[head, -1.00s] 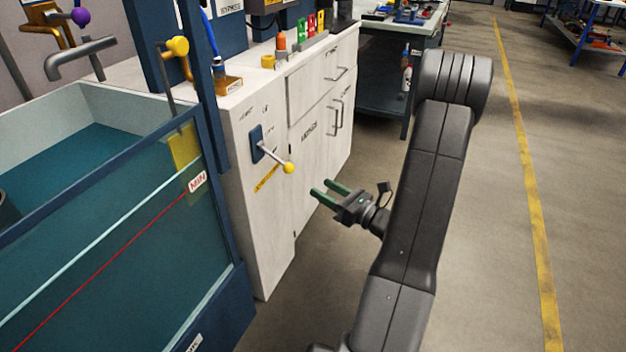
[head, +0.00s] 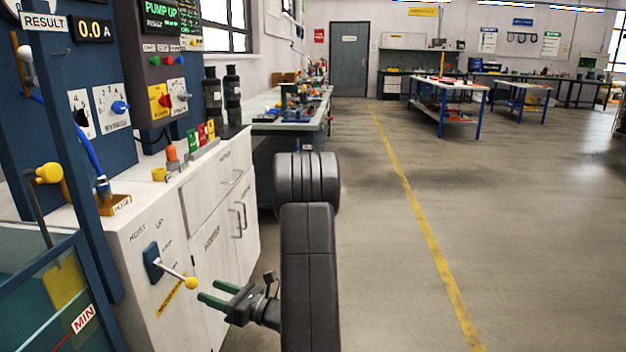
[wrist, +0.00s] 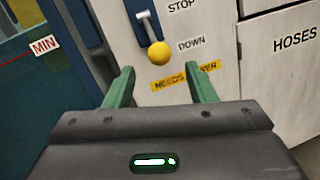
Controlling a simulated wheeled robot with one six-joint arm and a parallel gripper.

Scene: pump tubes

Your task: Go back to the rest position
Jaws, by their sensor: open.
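My gripper (head: 212,292) is open and empty in the head view, its two green fingers pointing left toward the white cabinet front. In the wrist view my gripper (wrist: 162,82) has its fingers spread apart with nothing between them. The hoist lever (head: 176,270), a pale rod with a yellow ball end on a blue plate, is on the cabinet side. The lever's yellow ball also shows in the wrist view (wrist: 159,54), just beyond the fingers, near the DOWN label. The fingertips look apart from the ball, but the exact gap is hard to tell.
The white cabinet (head: 205,325) and the tank with a MIN label (head: 83,319) stand close on the left. A workbench (head: 262,126) stands behind the cabinet. Open floor with a yellow line (head: 419,238) lies to the right. Blue-legged tables (head: 452,88) stand far back.

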